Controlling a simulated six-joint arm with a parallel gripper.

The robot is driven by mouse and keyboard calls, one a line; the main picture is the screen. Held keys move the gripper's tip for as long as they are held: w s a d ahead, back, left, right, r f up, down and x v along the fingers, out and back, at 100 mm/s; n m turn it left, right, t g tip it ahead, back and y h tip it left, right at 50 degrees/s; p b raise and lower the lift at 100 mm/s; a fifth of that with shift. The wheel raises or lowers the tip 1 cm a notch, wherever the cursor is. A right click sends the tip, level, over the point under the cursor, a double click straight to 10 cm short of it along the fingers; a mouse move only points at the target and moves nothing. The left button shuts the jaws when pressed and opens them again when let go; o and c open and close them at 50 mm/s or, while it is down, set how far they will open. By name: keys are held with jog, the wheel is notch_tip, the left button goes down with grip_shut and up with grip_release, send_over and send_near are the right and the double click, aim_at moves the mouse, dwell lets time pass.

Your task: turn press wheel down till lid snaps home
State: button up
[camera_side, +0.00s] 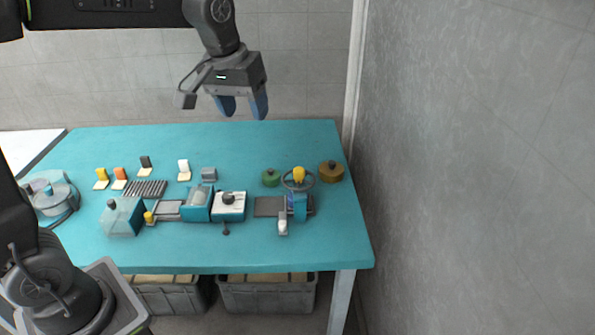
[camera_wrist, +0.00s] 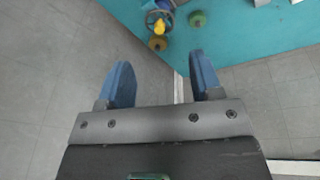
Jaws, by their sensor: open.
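The press wheel (camera_side: 297,184) is a grey handwheel with a yellow knob (camera_side: 299,174), on a small teal press (camera_side: 300,208) at the right of the table. It also shows at the top of the wrist view (camera_wrist: 152,24), partly cut off. My gripper (camera_side: 244,106) is open and empty, high above the table's back edge, up and left of the wheel in the side view. Its two blue fingers stand apart in the wrist view (camera_wrist: 160,72) with nothing between them. I cannot make out a lid under the press.
A green round piece (camera_side: 271,178) and a brown round piece (camera_side: 331,171) stand either side of the wheel. A grey wall rises right of the table.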

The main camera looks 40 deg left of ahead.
jog(key=w+a+f+n+g, duration=0.15)
jog(key=w+f, duration=0.25)
jog(key=w, duration=0.6)
jog(key=n+g, duration=0.1)
jog(key=n, duration=0.2)
send_near(299, 169)
jog(key=shift+m, duration=0.25)
notch_tip(299, 169, down, 10)
jog(key=shift+w+f, duration=0.1)
